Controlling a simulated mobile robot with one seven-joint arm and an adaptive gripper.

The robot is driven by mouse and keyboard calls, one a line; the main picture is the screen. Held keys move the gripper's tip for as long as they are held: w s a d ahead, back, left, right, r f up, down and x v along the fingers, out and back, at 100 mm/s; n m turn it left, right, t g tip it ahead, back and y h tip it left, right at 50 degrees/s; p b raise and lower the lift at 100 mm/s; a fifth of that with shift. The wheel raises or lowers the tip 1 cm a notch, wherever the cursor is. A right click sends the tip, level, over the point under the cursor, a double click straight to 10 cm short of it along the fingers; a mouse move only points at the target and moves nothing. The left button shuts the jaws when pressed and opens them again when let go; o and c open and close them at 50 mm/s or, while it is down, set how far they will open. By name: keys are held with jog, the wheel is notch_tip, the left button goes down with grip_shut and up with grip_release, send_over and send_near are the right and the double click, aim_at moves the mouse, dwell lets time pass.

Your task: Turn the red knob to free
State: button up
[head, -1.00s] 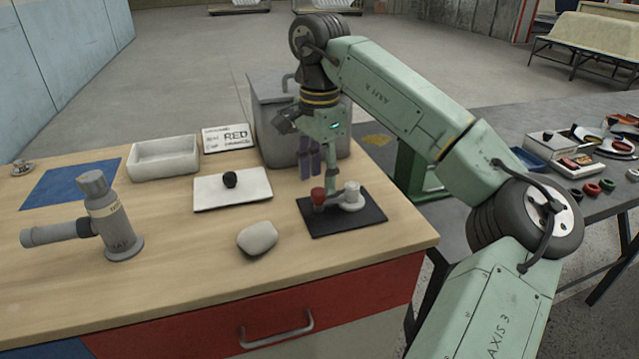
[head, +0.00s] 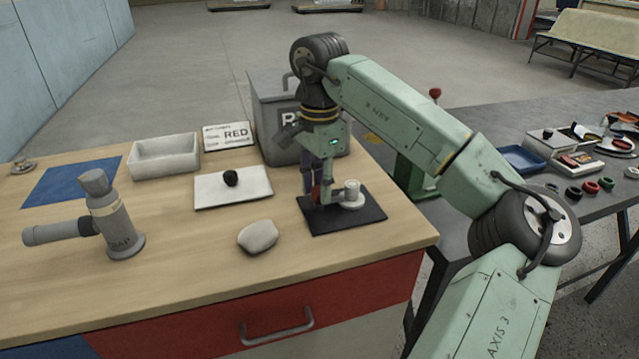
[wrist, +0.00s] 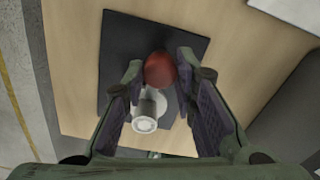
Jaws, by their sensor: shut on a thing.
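The red knob (head: 316,194) sits on a small fixture with a pale grey post (head: 351,190), on a black mat (head: 365,214) at the worktop's right front corner. In the wrist view the red knob (wrist: 159,70) lies between the fingertips of my gripper (wrist: 158,72), with the grey post (wrist: 146,112) just beside it. My gripper (head: 318,190) points down at the knob and is shut on it. In the head view its fingers hide part of the knob. I cannot read any mark for the free position.
A grey stone (head: 258,236) lies left of the mat.

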grip_shut()
jog(key=shift+m, duration=0.4)
jog(key=m, duration=0.3)
jog(key=shift+b, duration=0.4)
jog(key=m, duration=0.4)
jog(key=shift+b, duration=0.35)
jog(key=m, duration=0.5)
jog(key=shift+b, duration=0.35)
jog(key=m, duration=0.5)
jog(key=shift+s+b, duration=0.1)
jog(key=shift+b, duration=0.25)
